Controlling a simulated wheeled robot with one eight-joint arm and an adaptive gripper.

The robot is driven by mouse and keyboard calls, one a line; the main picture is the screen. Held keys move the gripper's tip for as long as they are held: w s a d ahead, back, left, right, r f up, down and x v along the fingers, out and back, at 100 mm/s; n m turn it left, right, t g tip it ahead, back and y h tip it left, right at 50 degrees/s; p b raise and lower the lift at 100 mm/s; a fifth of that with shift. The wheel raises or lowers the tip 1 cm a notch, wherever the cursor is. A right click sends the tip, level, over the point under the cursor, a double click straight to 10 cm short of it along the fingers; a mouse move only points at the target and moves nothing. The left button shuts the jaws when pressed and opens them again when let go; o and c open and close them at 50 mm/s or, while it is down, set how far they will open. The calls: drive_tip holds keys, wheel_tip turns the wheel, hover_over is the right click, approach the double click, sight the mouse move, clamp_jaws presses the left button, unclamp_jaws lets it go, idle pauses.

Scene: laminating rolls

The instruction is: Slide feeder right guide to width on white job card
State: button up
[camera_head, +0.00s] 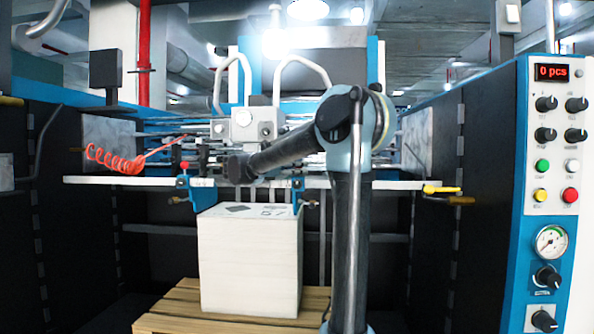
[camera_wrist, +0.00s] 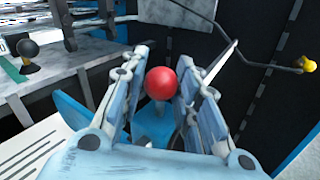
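The right guide is a blue bracket (camera_head: 298,184) at the feeder bar, right of the paper stack (camera_head: 250,262). My forearm covers its upper part in the head view. In the wrist view its red ball knob (camera_wrist: 161,83) stands above a blue body (camera_wrist: 152,125). My gripper (camera_wrist: 164,62) has one finger on each side of the knob, with a narrow gap on the right, so it looks open around it. The fingers are hidden in the head view. The left guide (camera_head: 185,182), also blue with a red knob, stands left of the stack. A printed white sheet (camera_wrist: 28,150) shows lower left in the wrist view; I cannot read it.
The stack stands on a wooden pallet (camera_head: 170,316). A pale feeder bar (camera_head: 130,181) runs across behind it. A yellow-ended handle (camera_head: 442,189) juts from the right side. The control panel (camera_head: 553,130) at far right reads 0 pcs. A red coiled hose (camera_head: 115,160) hangs left.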

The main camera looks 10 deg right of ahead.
clamp_jaws()
drive_tip(key=shift+s+d, duration=0.25)
drive_tip(key=shift+d, duration=0.8)
drive_tip(key=o, duration=0.7)
unclamp_jaws()
drive_tip(key=shift+o, duration=0.2)
drive_tip(key=shift+a, duration=0.1)
drive_tip(key=v, duration=1.2)
drive_tip(key=shift+w, duration=0.1)
